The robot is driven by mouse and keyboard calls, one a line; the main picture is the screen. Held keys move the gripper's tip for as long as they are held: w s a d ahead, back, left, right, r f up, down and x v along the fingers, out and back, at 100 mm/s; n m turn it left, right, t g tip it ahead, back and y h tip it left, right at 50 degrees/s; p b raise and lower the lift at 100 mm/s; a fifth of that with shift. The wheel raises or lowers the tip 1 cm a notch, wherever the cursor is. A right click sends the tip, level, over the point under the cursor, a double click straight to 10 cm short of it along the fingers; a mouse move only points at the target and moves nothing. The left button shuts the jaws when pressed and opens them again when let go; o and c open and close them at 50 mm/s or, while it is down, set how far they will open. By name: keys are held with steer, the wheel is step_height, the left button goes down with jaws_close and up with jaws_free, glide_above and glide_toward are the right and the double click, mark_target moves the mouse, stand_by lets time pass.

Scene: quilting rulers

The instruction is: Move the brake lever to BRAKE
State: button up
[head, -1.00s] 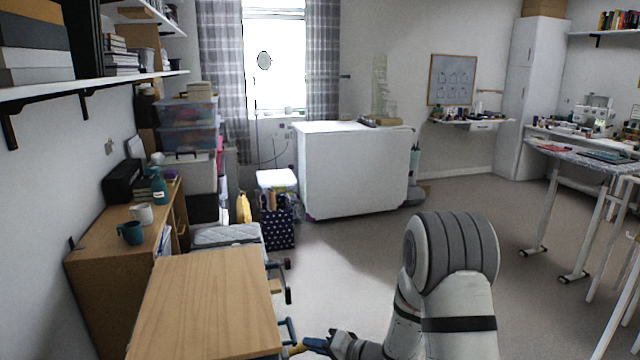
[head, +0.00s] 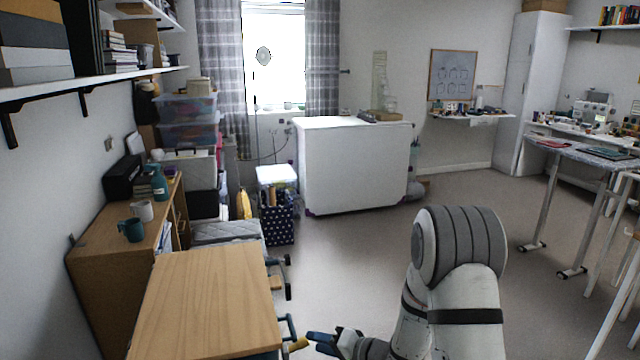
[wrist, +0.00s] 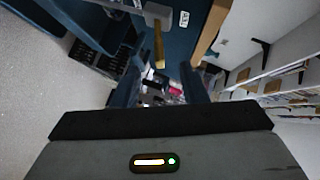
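The brake lever is a yellow bar (wrist: 159,48) hanging from a grey block (wrist: 153,14) on a dark blue panel in the wrist view. Its yellow end (head: 298,344) also shows in the head view, beside the right edge of the wood-topped cart. My gripper (wrist: 160,86) is open, one blue finger on each side of the picture, and the lever's tip shows beyond the gap between them. In the head view my gripper (head: 316,343) is just right of the lever, and I cannot tell if they touch. A small white label (wrist: 184,19) is beside the lever, too small to read.
The cart's wooden top (head: 210,300) is bare. A brown cabinet (head: 100,270) with mugs stands to its left. A white cabinet (head: 355,170) stands at the back. Open floor (head: 350,260) lies right of the cart.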

steer(key=shift+p+v, duration=1.15)
steer(key=shift+v, duration=1.45)
steer(key=d+r+n+t+h+p, duration=0.1)
steer(key=d+r+h+p, duration=0.4)
steer(key=d+r+h, duration=0.9)
steer(key=s+a+r+g+p, duration=0.1)
steer(key=s+r+g, duration=0.1)
steer(key=s+r, duration=0.2)
steer(key=s+a+r+n+g+y+p, duration=0.1)
steer(key=s+r, duration=0.3)
steer(key=s, duration=0.6)
steer(key=s+a+r+g+p, duration=0.1)
steer(key=s+r+g, duration=0.2)
steer(key=s, duration=0.5)
steer(key=shift+a+r+n+y, duration=0.2)
steer(key=shift+r+n+y, duration=0.15)
steer(key=shift+r, duration=0.2)
steer(key=shift+s+a, duration=0.1)
steer(key=shift+s, duration=0.2)
steer(key=shift+c, duration=0.8)
